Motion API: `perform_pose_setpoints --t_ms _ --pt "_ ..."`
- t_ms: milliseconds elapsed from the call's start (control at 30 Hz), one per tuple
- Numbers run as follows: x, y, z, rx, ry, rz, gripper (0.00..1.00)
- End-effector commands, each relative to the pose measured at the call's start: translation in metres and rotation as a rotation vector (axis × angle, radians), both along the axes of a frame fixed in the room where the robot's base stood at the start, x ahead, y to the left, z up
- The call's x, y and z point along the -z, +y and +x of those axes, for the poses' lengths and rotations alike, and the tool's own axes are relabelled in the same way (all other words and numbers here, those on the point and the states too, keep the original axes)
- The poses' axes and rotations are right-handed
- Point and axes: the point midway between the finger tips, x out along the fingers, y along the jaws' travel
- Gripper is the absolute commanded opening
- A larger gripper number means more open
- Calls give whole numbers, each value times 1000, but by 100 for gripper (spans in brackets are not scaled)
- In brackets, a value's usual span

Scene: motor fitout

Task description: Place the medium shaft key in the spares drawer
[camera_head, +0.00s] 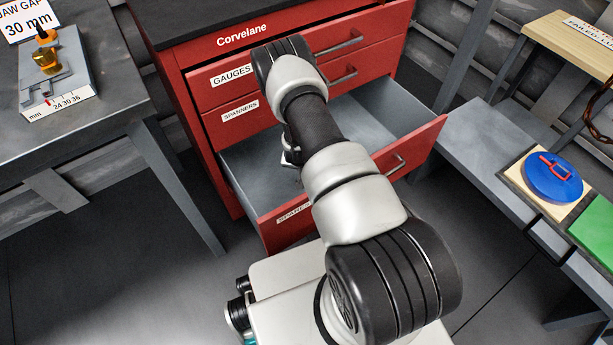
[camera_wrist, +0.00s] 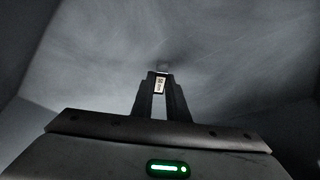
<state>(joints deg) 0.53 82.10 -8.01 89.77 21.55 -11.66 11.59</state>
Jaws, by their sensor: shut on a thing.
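The spares drawer (camera_head: 372,108) is the open bottom drawer of the red cabinet in the head view, its label partly hidden by my arm. My arm reaches down into it, and my gripper is mostly hidden behind the arm there. In the wrist view my gripper (camera_wrist: 161,80) is shut on a small key (camera_wrist: 160,84) with a pale, marked face, held between the fingertips. Grey drawer surfaces (camera_wrist: 90,50) fill the view beyond it. A dark patch shows on the surface just past the key; I cannot tell whether the key touches the surface.
The gauges drawer (camera_head: 218,88) and spanners drawer (camera_head: 235,122) above are closed. A grey bench (camera_head: 120,90) with a jaw-gap gauge (camera_head: 55,75) stands at the left. A right bench (camera_head: 480,140) holds a blue disc (camera_head: 550,182) and a green block (camera_head: 597,225).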

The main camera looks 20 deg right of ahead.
Motion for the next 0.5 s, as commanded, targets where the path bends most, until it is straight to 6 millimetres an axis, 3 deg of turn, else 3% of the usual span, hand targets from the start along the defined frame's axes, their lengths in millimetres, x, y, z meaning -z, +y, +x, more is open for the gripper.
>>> perform_pose_setpoints --t_ms 167,500 --pt "29 0 -1 0 2 0 0" --pt "31 0 -1 0 1 0 0"
